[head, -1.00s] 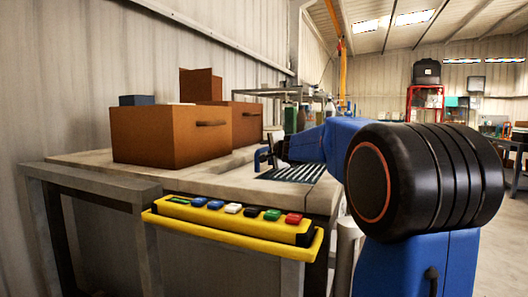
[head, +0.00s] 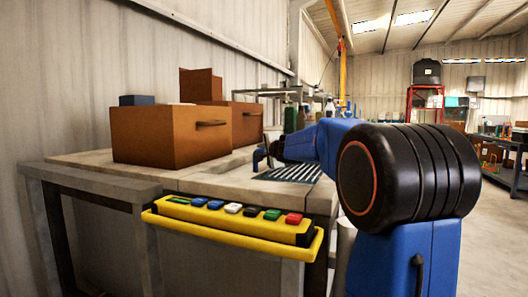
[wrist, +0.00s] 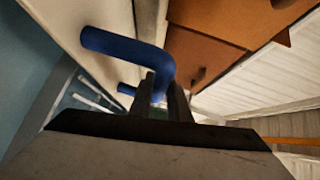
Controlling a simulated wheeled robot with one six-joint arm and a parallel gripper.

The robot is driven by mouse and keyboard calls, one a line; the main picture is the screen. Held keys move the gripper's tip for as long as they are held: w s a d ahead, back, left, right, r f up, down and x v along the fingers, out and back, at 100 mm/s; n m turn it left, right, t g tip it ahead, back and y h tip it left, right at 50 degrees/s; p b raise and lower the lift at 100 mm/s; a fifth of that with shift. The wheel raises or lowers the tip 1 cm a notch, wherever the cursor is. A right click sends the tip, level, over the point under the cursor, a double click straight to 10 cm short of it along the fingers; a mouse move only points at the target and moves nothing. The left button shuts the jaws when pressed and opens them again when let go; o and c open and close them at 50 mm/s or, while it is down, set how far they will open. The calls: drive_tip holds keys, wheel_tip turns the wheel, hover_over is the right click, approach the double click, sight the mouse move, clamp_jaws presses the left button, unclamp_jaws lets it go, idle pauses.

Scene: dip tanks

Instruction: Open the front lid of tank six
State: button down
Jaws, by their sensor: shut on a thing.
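A thick blue bent handle (wrist: 125,45) stands out from a pale flat panel (wrist: 75,20) in the wrist view. My gripper (wrist: 161,82) has its dark fingers on either side of the handle's near leg and is shut on it. In the head view my gripper (head: 262,157) is small at the worktop, just right of the brown boxes, and the handle there is hard to tell apart from it. No tank number is readable, and I cannot tell whether the pale panel is raised.
Brown boxes with handles (head: 150,135) stand on the pale worktop (head: 195,182), left of my arm. A slatted grate (head: 290,172) lies beside my gripper. A yellow button panel (head: 235,222) juts from the front edge. Open floor (head: 495,230) lies to the right.

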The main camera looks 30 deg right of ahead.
drive_tip(key=w+a, duration=0.2)
drive_tip(key=w, duration=0.1)
drive_tip(key=shift+w+a, duration=0.15)
drive_tip(key=shift+a, duration=0.15)
drive_tip(key=c, duration=1.7)
unclamp_jaws()
drive_tip(key=shift+o, duration=0.2)
drive_tip(key=s+a+r, duration=0.2)
drive_tip(key=s, duration=1.5)
drive_tip(key=shift+r, duration=0.2)
drive_tip(key=shift+s+a, duration=0.1)
drive_tip(key=shift+a, duration=0.1)
